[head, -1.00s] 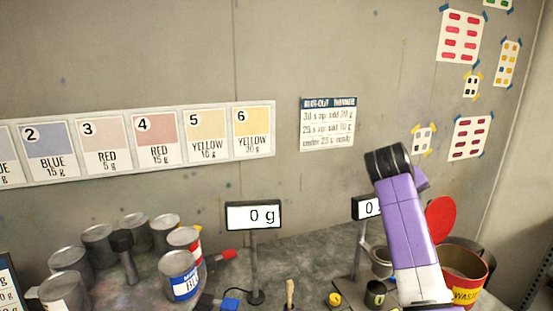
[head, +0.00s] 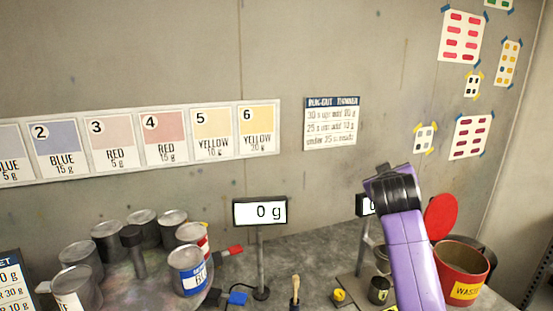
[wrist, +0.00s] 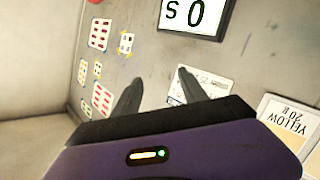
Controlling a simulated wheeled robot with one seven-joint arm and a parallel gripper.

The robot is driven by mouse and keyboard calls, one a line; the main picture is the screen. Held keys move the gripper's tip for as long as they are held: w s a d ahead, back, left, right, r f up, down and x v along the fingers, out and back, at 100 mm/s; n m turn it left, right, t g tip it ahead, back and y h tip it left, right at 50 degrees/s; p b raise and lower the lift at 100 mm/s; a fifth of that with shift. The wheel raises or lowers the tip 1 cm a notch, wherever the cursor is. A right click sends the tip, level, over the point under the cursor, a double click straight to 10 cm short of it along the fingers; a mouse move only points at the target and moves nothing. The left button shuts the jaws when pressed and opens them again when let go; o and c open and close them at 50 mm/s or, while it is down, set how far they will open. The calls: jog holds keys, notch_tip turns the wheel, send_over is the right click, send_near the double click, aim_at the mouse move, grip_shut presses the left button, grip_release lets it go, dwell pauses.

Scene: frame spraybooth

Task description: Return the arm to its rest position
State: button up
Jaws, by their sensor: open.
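My purple arm (head: 415,255) rises at the lower right of the head view and ends at a black joint (head: 393,187) in front of the wall and the second scale display. My gripper (wrist: 158,82) shows in the wrist view as two dark fingers set apart, with nothing between them. The fingers point toward the wall with its charts. The wrist picture is turned over, so the chart text is upside down. My fingers cannot be made out in the head view.
Several cans (head: 110,240) and a blue-labelled can (head: 187,270) stand at the left. A scale display (head: 259,212) reads 0 g. A red waste bin (head: 462,272) with a raised red lid (head: 440,217) stands right of my arm. The wall is close behind.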

jog(key=s+a+f+t+y+b, duration=0.15)
jog(key=s+a+f, duration=0.25)
jog(key=s+f, duration=0.6)
jog(key=s+a+f+t+y, duration=0.3)
jog(key=s+a+f, duration=0.1)
jog(key=s+f, duration=0.6)
jog(key=s+f+g+b, duration=0.1)
jog(key=s+f, duration=0.2)
jog(key=s, duration=1.1)
jog(key=s+f+m+g+b, duration=0.1)
jog(key=s+f, duration=0.2)
jog(key=s, duration=1.2)
jog(key=s+f+m+g+b, duration=0.1)
jog(key=s+f+g+b, duration=0.1)
jog(key=s, duration=1.3)
jog(key=shift+s+a+f+y, duration=0.2)
jog(key=shift+a+f+y, duration=0.25)
jog(key=shift+f, duration=0.05)
